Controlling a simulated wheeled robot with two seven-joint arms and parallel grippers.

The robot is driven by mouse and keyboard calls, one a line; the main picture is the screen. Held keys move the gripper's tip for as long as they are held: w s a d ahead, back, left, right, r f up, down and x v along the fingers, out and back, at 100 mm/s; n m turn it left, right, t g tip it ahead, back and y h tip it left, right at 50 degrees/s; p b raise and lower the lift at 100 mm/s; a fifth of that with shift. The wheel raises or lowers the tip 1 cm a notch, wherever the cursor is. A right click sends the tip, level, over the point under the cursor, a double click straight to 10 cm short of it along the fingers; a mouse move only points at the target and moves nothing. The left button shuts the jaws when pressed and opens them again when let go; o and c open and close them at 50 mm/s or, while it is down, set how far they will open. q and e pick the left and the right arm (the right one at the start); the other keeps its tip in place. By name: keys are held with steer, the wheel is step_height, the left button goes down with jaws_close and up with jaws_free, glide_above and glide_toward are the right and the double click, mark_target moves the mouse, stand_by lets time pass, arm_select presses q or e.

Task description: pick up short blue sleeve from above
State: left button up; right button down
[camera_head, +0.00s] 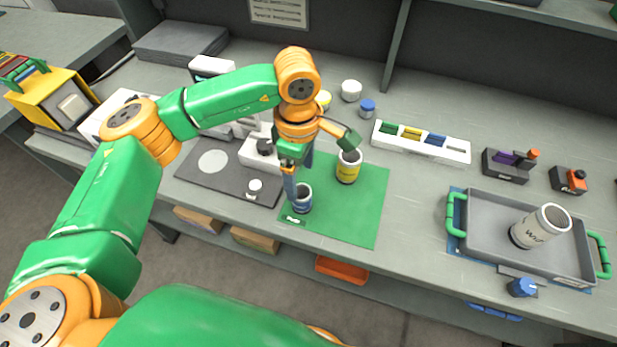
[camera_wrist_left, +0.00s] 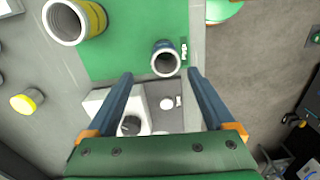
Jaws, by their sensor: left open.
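The short blue sleeve (camera_head: 302,203), an open-topped ring with a pale inside, stands upright on the green mat (camera_head: 362,222) near its front left corner, by a small label. It also shows in the left wrist view (camera_wrist_left: 164,64), beyond the fingertips and between their lines. My left gripper (camera_head: 298,185) points down above and close to the sleeve, partly covering it in the head view. Its fingers (camera_wrist_left: 160,76) are apart with nothing between them. I cannot tell the exact height gap. My right gripper is not in view.
A taller yellow-banded sleeve (camera_head: 348,168) stands on the mat behind the blue one. A dark plate with a white machine (camera_head: 258,152) is on the left. A grey tray (camera_head: 480,235) holding a white cylinder (camera_head: 541,226) is on the right. Bare bench lies between mat and tray.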

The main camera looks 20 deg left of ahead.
mark_target(302, 192)
arm_select(q)
steer(key=shift+s+d+f+p, duration=0.2)
steer(key=shift+s+f+p, duration=0.6)
steer(key=shift+f+p, duration=0.15)
step_height(302, 192, down, 3)
steer(key=shift+r, duration=0.1)
steer(key=shift+w+f, duration=0.4)
steer(key=shift+w, duration=0.05)
steer(key=shift+s+r, duration=0.15)
steer(key=shift+s, duration=0.05)
steer(key=c, duration=1.3)
jaws_close()
steer(key=shift+w, duration=0.15)
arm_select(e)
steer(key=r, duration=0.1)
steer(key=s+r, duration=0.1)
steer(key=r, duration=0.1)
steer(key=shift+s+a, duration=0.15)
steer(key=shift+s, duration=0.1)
